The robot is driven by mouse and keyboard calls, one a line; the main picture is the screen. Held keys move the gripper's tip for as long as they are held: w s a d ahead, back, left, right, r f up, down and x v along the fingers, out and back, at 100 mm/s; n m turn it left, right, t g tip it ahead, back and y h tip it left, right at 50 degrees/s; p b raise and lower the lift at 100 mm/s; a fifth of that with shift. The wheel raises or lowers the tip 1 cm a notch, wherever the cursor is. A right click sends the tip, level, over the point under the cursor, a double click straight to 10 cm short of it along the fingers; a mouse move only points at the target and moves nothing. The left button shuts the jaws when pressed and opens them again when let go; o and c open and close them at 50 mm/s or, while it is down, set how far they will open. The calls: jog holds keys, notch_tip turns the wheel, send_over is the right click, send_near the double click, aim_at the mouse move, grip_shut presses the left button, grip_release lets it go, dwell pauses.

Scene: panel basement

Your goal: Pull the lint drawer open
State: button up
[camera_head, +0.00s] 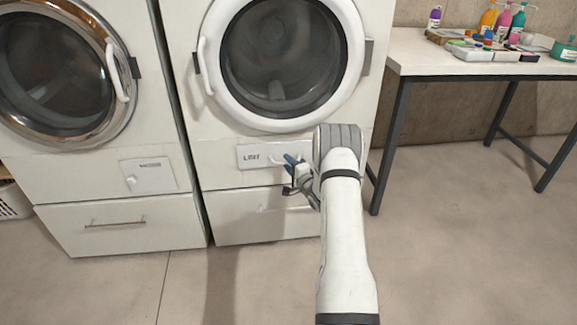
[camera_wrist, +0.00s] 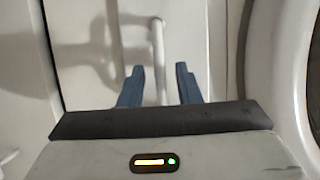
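The lint drawer (camera_head: 250,157) is a small white panel marked "LINT" below the round door of the right-hand machine. It looks flush with the machine front. Its light bar handle (camera_head: 277,160) is partly hidden by my gripper in the head view. My gripper (camera_head: 291,161) is in front of the drawer's right part. In the wrist view the two blue fingers of my gripper (camera_wrist: 160,84) are apart, and the handle (camera_wrist: 157,45) runs between them. I see a gap on both sides of the handle, so the fingers do not grip it.
A wide lower drawer (camera_head: 235,212) lies below the lint drawer. The round door (camera_head: 228,95) is above. A second machine (camera_head: 100,165) stands at left. A table (camera_head: 425,62) with bottles is at right. The floor (camera_head: 450,240) in front is clear.

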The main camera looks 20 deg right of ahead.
jog(key=shift+w, duration=0.45)
jog(key=shift+c, duration=0.3)
grip_shut()
